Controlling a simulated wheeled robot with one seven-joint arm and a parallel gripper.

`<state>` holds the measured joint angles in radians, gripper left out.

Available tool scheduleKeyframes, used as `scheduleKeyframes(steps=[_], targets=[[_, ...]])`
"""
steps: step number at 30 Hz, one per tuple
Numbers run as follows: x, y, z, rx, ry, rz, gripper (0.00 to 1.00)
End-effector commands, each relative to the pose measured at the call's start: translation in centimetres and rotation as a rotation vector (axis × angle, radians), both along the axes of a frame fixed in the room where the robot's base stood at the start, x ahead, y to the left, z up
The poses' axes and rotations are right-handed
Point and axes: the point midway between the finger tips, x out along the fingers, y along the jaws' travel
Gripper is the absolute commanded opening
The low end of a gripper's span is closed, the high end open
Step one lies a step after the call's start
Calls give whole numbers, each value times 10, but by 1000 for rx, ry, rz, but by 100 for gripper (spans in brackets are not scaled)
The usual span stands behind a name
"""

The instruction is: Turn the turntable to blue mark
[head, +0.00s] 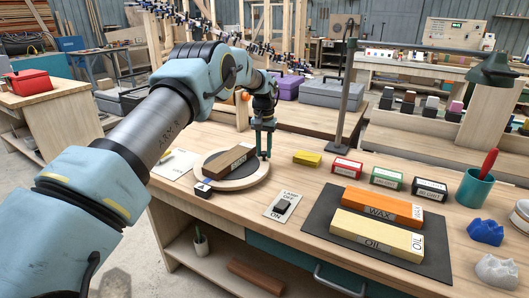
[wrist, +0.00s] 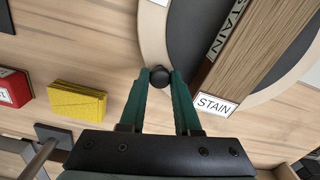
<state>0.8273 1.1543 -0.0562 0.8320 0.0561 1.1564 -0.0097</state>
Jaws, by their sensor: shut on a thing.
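The turntable (head: 240,184) is a round pale wooden disc with a dark grey top, at the left of the bench in the head view; its rim fills the right of the wrist view (wrist: 153,32). A brown wooden stringer block labelled STAIN (wrist: 243,60) lies across it, also in the head view (head: 229,161). My gripper (head: 264,155) points down at the turntable's far right edge. In the wrist view its green fingers (wrist: 160,80) close around a round black knob (wrist: 160,75) at the rim.
A lamp switch plate (head: 283,207), a yellow block (head: 307,158) and a lamp post (head: 346,100) stand to the right. Oil and wax blocks lie further right.

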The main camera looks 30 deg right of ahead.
Motion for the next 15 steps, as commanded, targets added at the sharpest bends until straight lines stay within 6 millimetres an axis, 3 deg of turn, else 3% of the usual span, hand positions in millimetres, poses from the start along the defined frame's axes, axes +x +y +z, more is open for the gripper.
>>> scheduleKeyframes(steps=[15], targets=[[7,-2,1,-1,-1,61,0]])
